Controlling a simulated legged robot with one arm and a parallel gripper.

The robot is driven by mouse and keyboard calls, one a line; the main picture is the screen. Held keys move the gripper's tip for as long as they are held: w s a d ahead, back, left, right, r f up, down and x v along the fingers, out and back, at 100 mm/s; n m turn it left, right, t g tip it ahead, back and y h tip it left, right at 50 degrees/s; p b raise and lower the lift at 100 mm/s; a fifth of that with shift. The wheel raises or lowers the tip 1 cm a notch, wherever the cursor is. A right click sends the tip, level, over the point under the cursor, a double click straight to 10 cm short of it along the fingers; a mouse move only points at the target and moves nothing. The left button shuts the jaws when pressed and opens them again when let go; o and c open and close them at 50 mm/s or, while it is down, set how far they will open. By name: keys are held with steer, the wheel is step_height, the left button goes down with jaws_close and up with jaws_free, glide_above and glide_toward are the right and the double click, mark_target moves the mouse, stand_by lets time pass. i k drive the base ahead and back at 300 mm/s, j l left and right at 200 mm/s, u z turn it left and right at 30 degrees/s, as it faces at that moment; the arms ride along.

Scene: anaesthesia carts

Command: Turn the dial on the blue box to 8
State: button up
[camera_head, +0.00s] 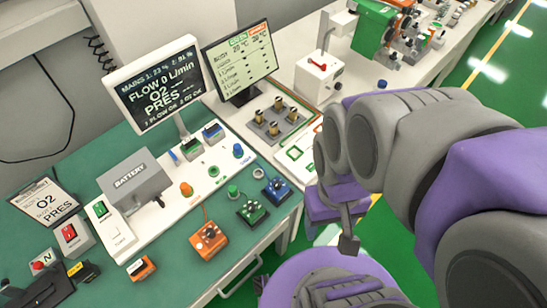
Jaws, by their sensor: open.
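The small blue box (285,196) with a dark dial (276,184) on top sits near the right front corner of the green-topped table, beside a green box (252,212). The number the dial is set to is too small to read. My gripper (346,222) is to the right of the blue box, past the table's edge, pointing down, apart from the box. It is open and holds nothing visible. One of its fingers shows clearly; the other is mostly hidden.
An orange box (209,242) with a dial stands left of the green one. A white panel (200,160) with coloured knobs lies behind them. Two tilted screens (155,83) (240,70) stand at the back. Green floor (400,230) is free on the right.

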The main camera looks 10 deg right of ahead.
mark_target(277, 183)
steer(key=k+j+z, duration=0.1)
steer(key=z, duration=0.25)
steer(key=k+z, duration=0.15)
steer(key=z, duration=0.25)
steer(key=k+z, duration=0.15)
steer(key=z, duration=0.2)
